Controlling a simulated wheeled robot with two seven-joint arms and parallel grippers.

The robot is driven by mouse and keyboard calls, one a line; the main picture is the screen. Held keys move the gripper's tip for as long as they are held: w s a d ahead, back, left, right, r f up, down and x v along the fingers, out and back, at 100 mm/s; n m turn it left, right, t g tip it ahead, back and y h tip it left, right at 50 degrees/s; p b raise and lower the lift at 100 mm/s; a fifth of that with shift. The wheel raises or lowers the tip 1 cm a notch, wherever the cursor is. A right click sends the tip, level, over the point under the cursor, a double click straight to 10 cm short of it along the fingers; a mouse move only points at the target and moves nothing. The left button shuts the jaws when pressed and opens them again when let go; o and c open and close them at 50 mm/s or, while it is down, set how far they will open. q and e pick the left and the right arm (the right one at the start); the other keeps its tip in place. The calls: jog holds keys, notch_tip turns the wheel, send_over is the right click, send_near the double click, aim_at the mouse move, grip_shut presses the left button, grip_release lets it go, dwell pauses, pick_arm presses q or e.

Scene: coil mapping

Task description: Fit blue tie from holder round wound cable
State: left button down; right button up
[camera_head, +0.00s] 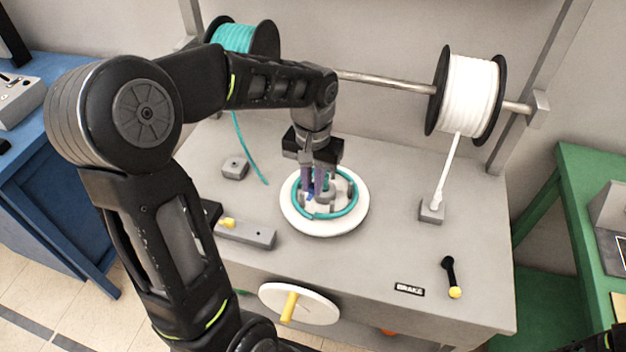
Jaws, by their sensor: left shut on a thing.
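The wound cable (348,209) is a teal ring around the pegs of a round white winding plate (298,224) on the grey bench. My left gripper (318,192) points down inside the ring, over the middle of the plate. Its fingers are shut on the blue tie (310,197), of which only a small dark-blue piece shows low by the fingers. I cannot tell whether the tie touches the cable. The tie's holder cannot be made out clearly.
A teal spool (233,38) and a white spool (470,95) hang on a rod behind. Grey guide blocks (235,168) (431,211) stand either side of the plate. A grey yellow-knobbed block (250,234), a crank wheel (318,305) and a brake lever (449,272) are nearer.

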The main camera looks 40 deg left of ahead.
pick_arm(q)
notch_tip(320, 180, down, 4)
jog(key=shift+r+b, duration=0.1)
jog(key=shift+b, duration=1.15)
jog(key=shift+r, duration=0.25)
jog(key=shift+f, duration=0.1)
jog(key=shift+f+b, duration=0.6)
jog(key=shift+f, duration=0.4)
jog(key=shift+f+b, duration=0.5)
jog(key=shift+f, duration=0.15)
jog(key=c, duration=1.4)
grip_release()
jog(key=shift+o, duration=0.3)
